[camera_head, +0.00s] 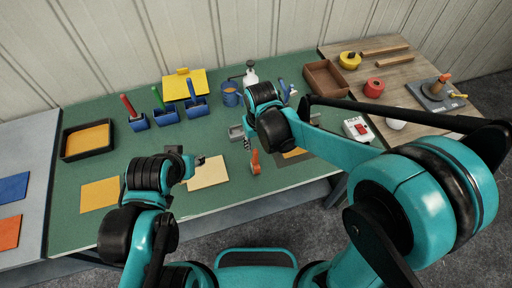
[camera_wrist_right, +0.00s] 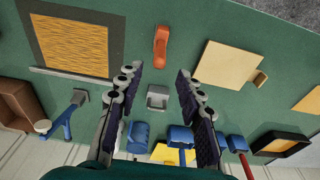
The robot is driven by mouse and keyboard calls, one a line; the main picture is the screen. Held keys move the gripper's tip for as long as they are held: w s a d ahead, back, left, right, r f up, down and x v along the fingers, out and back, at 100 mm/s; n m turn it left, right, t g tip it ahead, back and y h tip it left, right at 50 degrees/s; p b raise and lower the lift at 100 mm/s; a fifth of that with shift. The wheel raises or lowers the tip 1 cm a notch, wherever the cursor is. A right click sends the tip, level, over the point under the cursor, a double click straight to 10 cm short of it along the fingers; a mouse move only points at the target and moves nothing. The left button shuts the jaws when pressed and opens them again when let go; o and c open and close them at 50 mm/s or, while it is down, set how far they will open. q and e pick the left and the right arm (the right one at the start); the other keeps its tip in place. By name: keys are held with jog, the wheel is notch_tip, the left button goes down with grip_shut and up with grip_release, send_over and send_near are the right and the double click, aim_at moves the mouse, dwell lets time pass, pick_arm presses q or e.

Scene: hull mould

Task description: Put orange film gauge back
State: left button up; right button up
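The orange film gauge (camera_head: 255,162) lies on the green bench near its front edge; it also shows in the right wrist view (camera_wrist_right: 161,46), ahead of the fingertips. A small grey holder-like block (camera_head: 236,132) sits behind it and shows between the fingers in the wrist view (camera_wrist_right: 158,98). My right gripper (camera_wrist_right: 160,72) is open and empty above the bench, apart from the gauge. In the head view its arm hides most of it. My left gripper (camera_head: 199,160) is low over the bench by a cream sheet (camera_head: 208,172); its finger opening is unclear.
Blue-based tools with red, green and blue handles (camera_head: 138,122) stand at the back left, near a black tray (camera_head: 87,140). A framed orange panel (camera_wrist_right: 70,45) lies beside the gauge. A brown box (camera_head: 326,78) and white-red device (camera_head: 358,129) are at right.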

jog(key=s+d+r+m+t, duration=0.1)
jog(key=s+d+r+t, duration=0.2)
jog(key=d, duration=0.5)
jog(key=s+d+r+m+t, duration=0.2)
jog(key=s+d+r, duration=0.4)
jog(key=d, duration=0.3)
jog(key=shift+s+d+r+m+t, duration=0.2)
jog(key=shift+s+m+t, duration=0.15)
jog(key=shift+s, duration=0.55)
notch_tip(320, 180, down, 12)
jog(key=b, duration=1.1)
jog(key=shift+r, duration=0.25)
